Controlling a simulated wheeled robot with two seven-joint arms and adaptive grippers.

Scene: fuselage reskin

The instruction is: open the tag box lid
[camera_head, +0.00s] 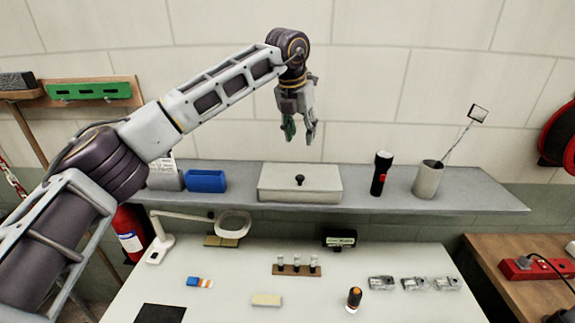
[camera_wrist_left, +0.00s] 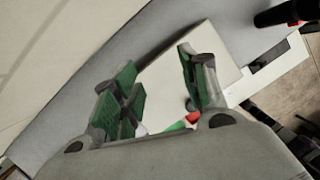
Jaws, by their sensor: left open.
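The tag box (camera_head: 298,184) is a cream, low rectangular box with a black knob (camera_head: 299,180) on its lid. It stands on the grey shelf, and its lid looks shut. My left gripper (camera_head: 300,131) hangs above the box, fingers pointing down, open and empty. It is clear of the knob. In the left wrist view the green-padded fingers (camera_wrist_left: 158,62) are spread, with the pale lid (camera_wrist_left: 160,92) below and between them. A dark spot beside the right finger may be the knob, mostly hidden. My right gripper is not in view.
On the shelf (camera_head: 460,200), a blue bin (camera_head: 206,181) stands left of the box. A black flashlight (camera_head: 381,173) and a grey cup (camera_head: 428,179) holding an inspection mirror stand right. A magnifier lamp (camera_head: 233,223) and small parts occupy the table below. The wall is close behind.

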